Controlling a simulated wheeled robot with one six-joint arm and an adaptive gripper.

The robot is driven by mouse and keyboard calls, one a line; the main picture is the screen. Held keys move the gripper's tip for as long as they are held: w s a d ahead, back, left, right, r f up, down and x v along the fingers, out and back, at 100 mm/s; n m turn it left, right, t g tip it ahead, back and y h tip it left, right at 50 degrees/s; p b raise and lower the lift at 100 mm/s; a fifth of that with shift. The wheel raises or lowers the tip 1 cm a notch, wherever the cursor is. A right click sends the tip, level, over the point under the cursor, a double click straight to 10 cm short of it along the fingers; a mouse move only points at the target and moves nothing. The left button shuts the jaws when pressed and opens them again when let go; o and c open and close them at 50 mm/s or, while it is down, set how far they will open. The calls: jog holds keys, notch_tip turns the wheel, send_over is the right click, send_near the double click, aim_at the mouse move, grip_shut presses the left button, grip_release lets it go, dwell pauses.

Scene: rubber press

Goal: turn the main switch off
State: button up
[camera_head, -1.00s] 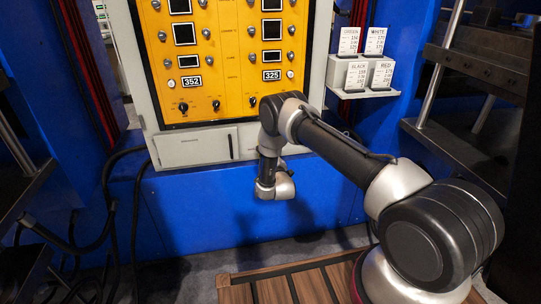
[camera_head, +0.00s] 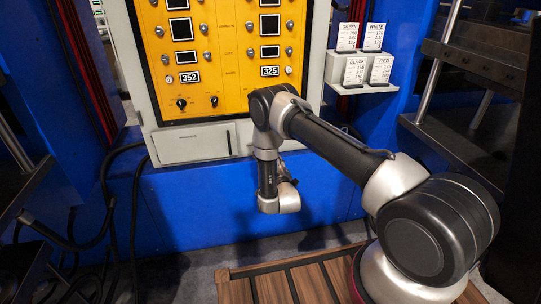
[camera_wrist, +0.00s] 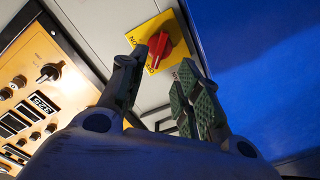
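The main switch is a red rotary knob (camera_wrist: 158,46) on a yellow square plate (camera_wrist: 178,60) with dark lettering, in the wrist view. The plate sits on a light grey panel near a blue surface. My gripper (camera_wrist: 163,62) is open, with one finger left of the knob and the green-padded finger to its right. The knob shows just beyond and between the fingertips; I cannot tell whether they touch it. In the head view the switch does not show, and my arm covers part of the cabinet; the gripper fingers cannot be made out there.
The yellow control panel (camera_head: 220,70) has several dark knobs and displays. A grey cabinet door (camera_head: 192,147) lies below it. A card holder (camera_head: 362,87) with labelled cards hangs to the right. Black cables (camera_head: 107,190) run at the left, and a wooden slatted platform (camera_head: 300,282) lies in front.

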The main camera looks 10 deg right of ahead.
jog(key=shift+s, duration=1.65)
jog(key=s+f+m+g, duration=0.1)
jog(key=s+f+g, duration=0.25)
jog(key=f, duration=0.35)
jog(key=s+f+m+g, duration=0.1)
jog(key=s+f+g, duration=0.25)
jog(key=f, duration=0.35)
jog(key=s+m+g, duration=0.2)
jog(key=s+g, duration=0.2)
jog(key=g, duration=0.1)
jog(key=s+d+r+m, duration=0.1)
jog(key=s+d+r, duration=0.4)
jog(key=s+r, duration=0.5)
jog(key=s+d+r+m+g, duration=0.1)
jog(key=s+d+r, duration=0.4)
jog(key=r, duration=2.3)
jog(key=s+d+r+m, duration=0.3)
jog(key=s+d+r, duration=0.2)
jog(key=s+r, duration=1.2)
notch_tip(320, 180, up, 3)
jog(key=shift+f+g, duration=0.15)
jog(key=shift+g, duration=0.15)
